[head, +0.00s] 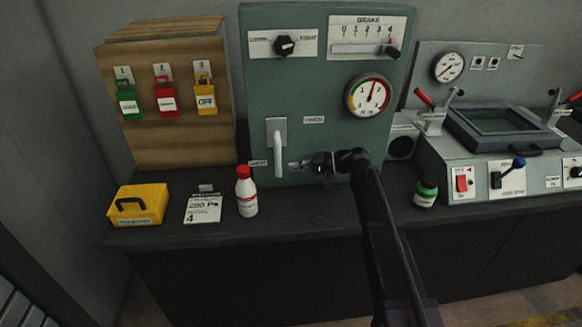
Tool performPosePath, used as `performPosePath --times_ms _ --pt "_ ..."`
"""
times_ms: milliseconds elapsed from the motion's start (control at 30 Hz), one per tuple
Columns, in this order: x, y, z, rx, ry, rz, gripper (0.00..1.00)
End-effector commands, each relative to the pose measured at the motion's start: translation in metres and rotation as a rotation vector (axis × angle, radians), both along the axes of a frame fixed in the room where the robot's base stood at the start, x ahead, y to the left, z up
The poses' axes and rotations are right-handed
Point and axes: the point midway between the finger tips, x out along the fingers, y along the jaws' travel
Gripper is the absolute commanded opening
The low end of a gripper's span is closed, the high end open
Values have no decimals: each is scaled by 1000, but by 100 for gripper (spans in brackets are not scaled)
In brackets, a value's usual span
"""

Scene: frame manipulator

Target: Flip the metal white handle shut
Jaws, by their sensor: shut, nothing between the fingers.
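The white metal handle (277,158) hangs from a grey mounting plate (276,127) on the front of the green panel (330,75). It points downward, and its lower end is beside a small label. My gripper (291,165) is shut and empty, with its fingertips just right of the handle's lower part. I cannot tell whether the fingertips touch the handle.
A white bottle with a red cap (246,195) stands below and left of my gripper. A yellow box (138,204) and a paper note (203,208) lie farther left. The counter's middle is mostly clear.

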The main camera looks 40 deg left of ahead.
Motion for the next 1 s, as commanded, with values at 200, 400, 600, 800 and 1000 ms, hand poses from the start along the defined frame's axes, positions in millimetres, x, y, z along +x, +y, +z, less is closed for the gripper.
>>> performPosePath --times_ms 200,400,600,800,1000 --pt "19 -29 1 2 1 -6 0" --pt "39 -58 1 4 1 -7 0" --pt "56 -83 1 3 2 -7 0" --pt "65 -96 1 3 2 -6 0" --pt "67 -100 1 3 2 -5 0"
